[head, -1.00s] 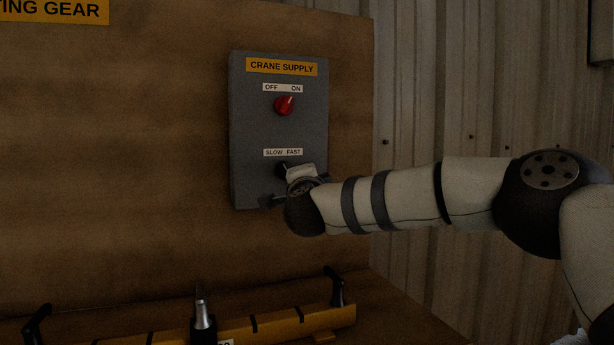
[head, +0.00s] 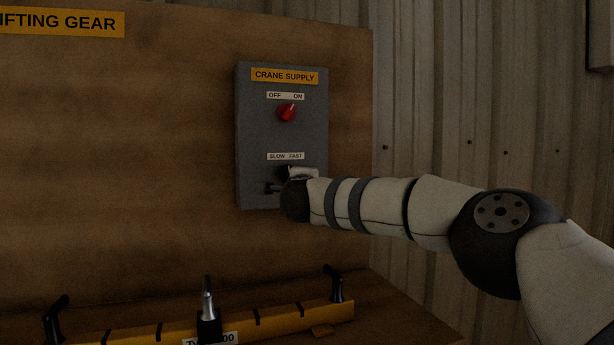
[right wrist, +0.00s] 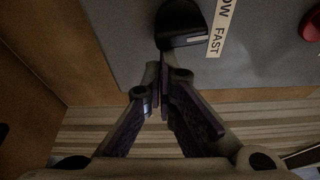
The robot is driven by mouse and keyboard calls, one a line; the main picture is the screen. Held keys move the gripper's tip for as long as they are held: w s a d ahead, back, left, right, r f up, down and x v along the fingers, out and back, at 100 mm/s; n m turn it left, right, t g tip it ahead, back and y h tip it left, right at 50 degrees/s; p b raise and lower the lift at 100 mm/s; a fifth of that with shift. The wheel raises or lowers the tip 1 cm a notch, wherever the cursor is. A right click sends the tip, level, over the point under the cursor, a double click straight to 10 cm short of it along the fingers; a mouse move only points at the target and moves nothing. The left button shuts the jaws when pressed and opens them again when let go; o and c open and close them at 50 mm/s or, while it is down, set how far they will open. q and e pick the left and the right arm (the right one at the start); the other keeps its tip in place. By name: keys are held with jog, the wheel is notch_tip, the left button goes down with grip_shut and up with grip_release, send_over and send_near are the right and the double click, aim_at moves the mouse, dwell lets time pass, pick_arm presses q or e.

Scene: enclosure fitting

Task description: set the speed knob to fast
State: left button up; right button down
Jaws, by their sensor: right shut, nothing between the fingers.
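The grey crane supply box (head: 255,135) is on the brown board in the head view. Its black speed knob (head: 282,171) sits under the SLOW FAST label (head: 286,156), partly hidden by my right gripper. In the right wrist view the knob (right wrist: 180,22) shows dark with a small white mark on the side facing the label (right wrist: 222,25); its exact setting is hard to tell. My right gripper (right wrist: 158,70) is shut and empty, fingertips close beside the knob; whether they touch it I cannot tell. In the head view the gripper (head: 272,188) is dark at the box's lower part. My left gripper is out of view.
A red knob (head: 286,113) above points towards ON. A yellow bar (head: 270,322) with black handles and a dark upright fitting (head: 208,310) lies on the shelf below. A corrugated wall (head: 460,90) stands to the right.

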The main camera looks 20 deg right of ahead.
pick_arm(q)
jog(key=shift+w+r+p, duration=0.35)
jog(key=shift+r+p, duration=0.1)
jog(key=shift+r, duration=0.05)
pick_arm(e)
jog(key=shift+a+f+m+g+y, duration=0.15)
jog(key=shift+a+m+g, duration=0.1)
jog(key=shift+m, duration=0.5)
jog(key=shift+a+f+m+g+y, duration=0.2)
jog(key=shift+m+g, duration=0.1)
jog(key=shift+m, duration=0.5)
jog(key=shift+a+f+m+g+y, duration=0.15)
jog(key=shift+m+g, duration=0.1)
jog(key=shift+m, duration=0.5)
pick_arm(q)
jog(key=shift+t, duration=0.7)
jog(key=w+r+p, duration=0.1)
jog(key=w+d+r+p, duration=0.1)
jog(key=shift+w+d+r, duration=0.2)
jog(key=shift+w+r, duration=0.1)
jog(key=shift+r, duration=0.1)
pick_arm(e)
jog(key=s+d, duration=0.1)
jog(key=s, duration=0.8)
jog(key=shift+s+f, duration=0.15)
jog(key=shift+s, duration=0.1)
